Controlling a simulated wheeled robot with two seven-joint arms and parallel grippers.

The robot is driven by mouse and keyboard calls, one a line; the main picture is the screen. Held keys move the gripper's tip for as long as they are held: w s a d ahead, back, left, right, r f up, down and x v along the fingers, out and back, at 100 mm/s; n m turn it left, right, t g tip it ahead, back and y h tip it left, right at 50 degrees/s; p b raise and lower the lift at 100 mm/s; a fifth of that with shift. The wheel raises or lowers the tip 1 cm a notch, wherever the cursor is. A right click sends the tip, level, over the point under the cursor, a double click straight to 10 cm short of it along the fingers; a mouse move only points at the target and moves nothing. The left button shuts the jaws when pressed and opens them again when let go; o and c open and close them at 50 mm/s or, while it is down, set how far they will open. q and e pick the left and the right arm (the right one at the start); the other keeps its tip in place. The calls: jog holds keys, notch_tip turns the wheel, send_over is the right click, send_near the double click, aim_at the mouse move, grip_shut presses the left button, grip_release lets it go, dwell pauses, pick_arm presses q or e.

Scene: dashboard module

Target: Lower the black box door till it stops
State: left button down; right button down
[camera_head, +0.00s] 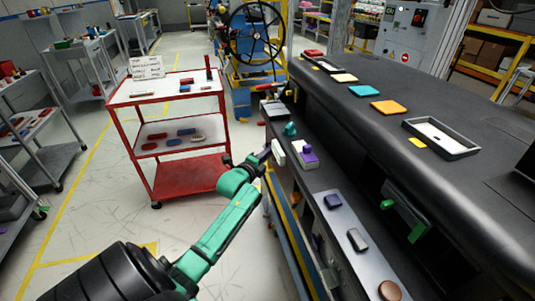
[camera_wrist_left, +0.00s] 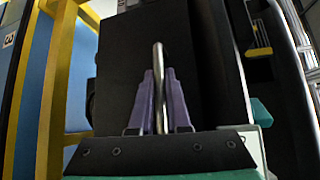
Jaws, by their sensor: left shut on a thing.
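My left gripper (camera_head: 264,153) reaches to the front of the dark dashboard module (camera_head: 440,180), near its far end. In the left wrist view its two purple fingers (camera_wrist_left: 159,100) are shut on a thin metal handle bar (camera_wrist_left: 158,62) that stands between them. A flat black panel (camera_wrist_left: 125,65), apparently the black box door, fills the view behind the bar. The door's hinge and how far open it is cannot be made out. In the head view the gripper and arm hide most of the place where it holds. My right gripper is not in view.
A green handle (camera_head: 388,203) sits in the module's front opening. Open floor (camera_head: 110,240) lies at the left.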

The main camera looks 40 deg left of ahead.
pick_arm(q)
jog(key=shift+f, duration=0.15)
jog(key=shift+s+f+b, duration=0.1)
jog(key=shift+f+b, duration=0.1)
jog(key=shift+b, duration=0.1)
jog(key=s+a+f+n+t+y+b, duration=0.1)
jog(key=s+a+f+n+t+b, duration=0.2)
jog(key=b, duration=0.8)
jog(key=shift+s+a+f+n+t+y, duration=0.2)
jog(key=shift+s+f+n+t+y, duration=0.1)
jog(key=shift+s+f+n+t, duration=0.85)
jog(key=shift+w+r+g, duration=0.15)
jog(key=shift+r+g, duration=0.1)
jog(key=shift+r, duration=0.1)
jog(key=c, duration=0.9)
grip_release()
